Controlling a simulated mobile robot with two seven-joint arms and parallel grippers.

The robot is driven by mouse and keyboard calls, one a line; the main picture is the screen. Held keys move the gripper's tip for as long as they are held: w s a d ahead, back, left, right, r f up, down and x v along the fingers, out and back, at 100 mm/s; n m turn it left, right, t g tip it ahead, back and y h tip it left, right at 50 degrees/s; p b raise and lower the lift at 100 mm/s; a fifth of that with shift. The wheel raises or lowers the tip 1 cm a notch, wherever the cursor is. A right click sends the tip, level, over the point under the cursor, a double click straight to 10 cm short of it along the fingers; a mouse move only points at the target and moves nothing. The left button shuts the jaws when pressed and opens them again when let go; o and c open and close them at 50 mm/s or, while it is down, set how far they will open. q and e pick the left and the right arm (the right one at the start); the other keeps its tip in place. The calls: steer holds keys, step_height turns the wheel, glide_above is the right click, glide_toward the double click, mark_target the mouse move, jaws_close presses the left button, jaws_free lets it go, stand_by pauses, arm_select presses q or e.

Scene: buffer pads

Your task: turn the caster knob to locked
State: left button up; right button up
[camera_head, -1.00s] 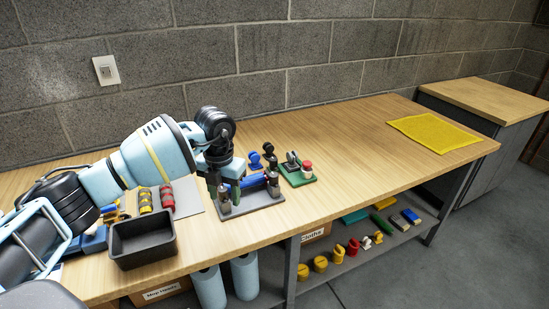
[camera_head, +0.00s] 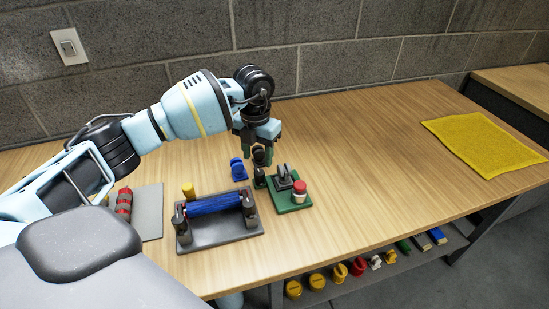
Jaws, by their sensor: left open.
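A green base plate (camera_head: 294,206) sits on the bench, carrying a grey caster (camera_head: 282,172) and a red-topped knob (camera_head: 299,186) with a pale lower part. Which way the knob is set is too small to tell. My left gripper (camera_head: 257,158) is open and points down, just behind and left of the green plate, above and beside small black pieces (camera_head: 260,178). Its fingertips partly overlap these pieces, and I cannot tell whether they touch. It is apart from the red knob. My right gripper is not in view.
A grey fixture (camera_head: 240,235) with a blue roller (camera_head: 214,204) stands in front left of the green plate. A blue piece (camera_head: 238,170) stands left of the gripper. A yellow mat (camera_head: 487,143) lies far right. The bench between is clear.

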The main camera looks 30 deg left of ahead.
mark_target(259, 172)
arm_select(q)
steer(key=shift+w, duration=0.35)
steer(key=shift+s, duration=0.35)
steer(key=shift+f, duration=0.35)
step_height(259, 172, down, 6)
steer(key=shift+r, duration=0.1)
steer(key=shift+w+f, duration=0.1)
steer(key=shift+f, duration=0.45)
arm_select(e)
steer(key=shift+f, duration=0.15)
arm_select(q)
steer(key=c, duration=1)
